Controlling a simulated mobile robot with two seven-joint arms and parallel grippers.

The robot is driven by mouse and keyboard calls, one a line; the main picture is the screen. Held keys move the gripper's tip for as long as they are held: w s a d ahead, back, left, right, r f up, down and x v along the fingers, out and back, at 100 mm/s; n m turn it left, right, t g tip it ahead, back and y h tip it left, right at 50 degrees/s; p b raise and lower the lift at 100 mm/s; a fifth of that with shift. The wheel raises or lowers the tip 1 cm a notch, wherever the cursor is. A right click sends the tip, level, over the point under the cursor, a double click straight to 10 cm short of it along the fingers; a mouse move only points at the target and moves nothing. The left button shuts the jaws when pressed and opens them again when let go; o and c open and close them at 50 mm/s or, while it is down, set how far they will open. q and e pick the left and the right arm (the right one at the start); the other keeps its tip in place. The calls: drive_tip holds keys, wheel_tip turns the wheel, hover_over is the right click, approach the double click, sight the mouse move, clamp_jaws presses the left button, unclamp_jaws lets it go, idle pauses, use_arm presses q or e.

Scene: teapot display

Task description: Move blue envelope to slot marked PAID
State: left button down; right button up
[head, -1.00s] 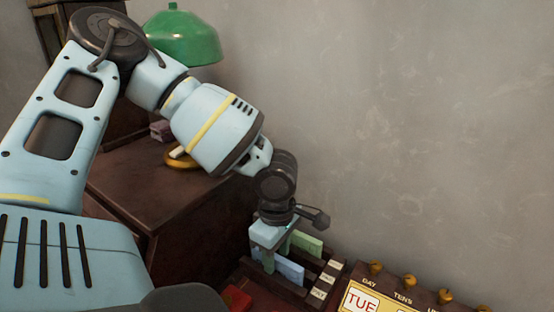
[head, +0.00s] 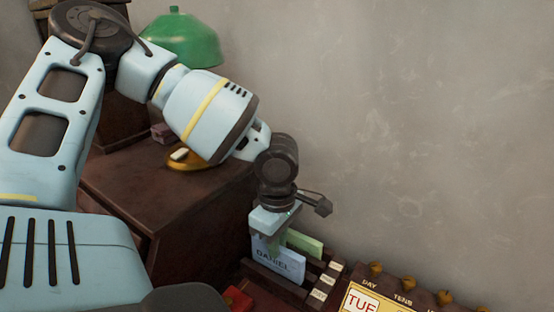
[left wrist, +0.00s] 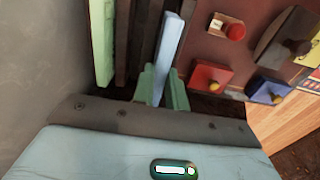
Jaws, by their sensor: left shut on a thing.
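The blue envelope (head: 276,263), marked DANIEL, stands upright at the dark slotted rack (head: 281,287) in the head view. My left gripper (head: 271,240) is above the rack, shut on the envelope's top edge. In the left wrist view the gripper's green fingers (left wrist: 161,88) are on either side of the blue envelope (left wrist: 168,48). I cannot tell whether its lower edge clears the slot. The small white slot labels (head: 320,294) on the rack's right end are too small to read surely. My right gripper is not in view.
A green envelope (head: 305,243) stands in the rack behind the blue one. A calendar box (head: 392,290) marked TUE, with brass knobs, is right of the rack. A brown cabinet (head: 165,200) and a green lamp (head: 185,40) are at left. A wall is behind.

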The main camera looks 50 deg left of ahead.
use_arm(q)
wheel_tip(320, 180, up, 6)
drive_tip(key=shift+r+p, duration=0.25)
drive_tip(key=shift+p, duration=0.1)
